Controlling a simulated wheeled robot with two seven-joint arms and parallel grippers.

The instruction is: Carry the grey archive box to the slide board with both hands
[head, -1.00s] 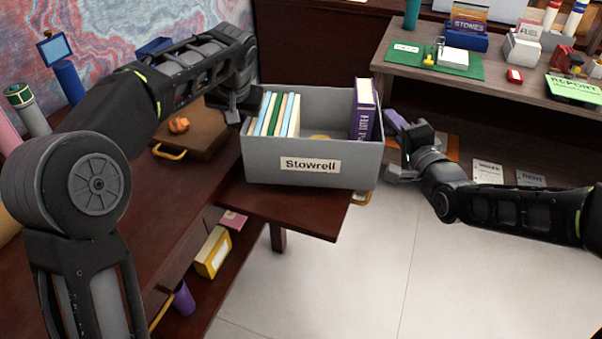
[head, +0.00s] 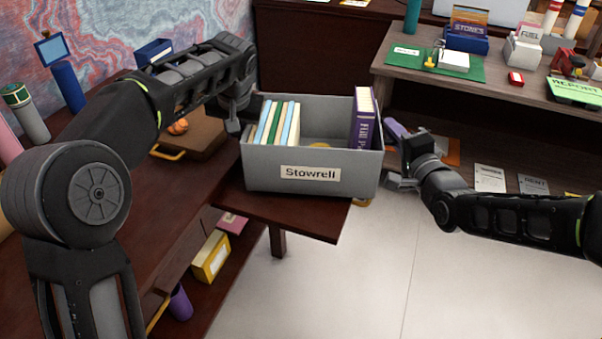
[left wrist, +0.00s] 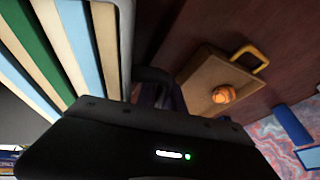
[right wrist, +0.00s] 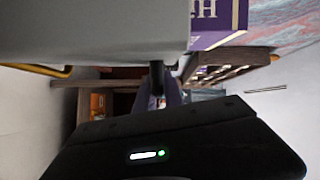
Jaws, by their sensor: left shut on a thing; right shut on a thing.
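The grey archive box (head: 262,170), labelled "Stowrell", is upright and nearly level over the slide board (head: 308,217), a dark wooden leaf projecting from the left desk. I cannot tell whether its underside touches the board. Pale, blue and green books (head: 278,124) stand at its left end, a purple book (head: 363,120) at its right. My left gripper (head: 244,118) is shut on the box's left end; my right gripper (head: 393,172) is shut on its right end. The box wall also fills part of the left wrist view (left wrist: 125,40) and right wrist view (right wrist: 90,35). The fingertips are mostly hidden.
A brown case (head: 205,140) with an orange lump (head: 178,127) lies on the left desk beside the box. A yellow box (head: 211,257) sits on the shelf below. The rear desk (head: 400,62) holds cards and boxes. Pale floor (head: 370,280) is clear in front.

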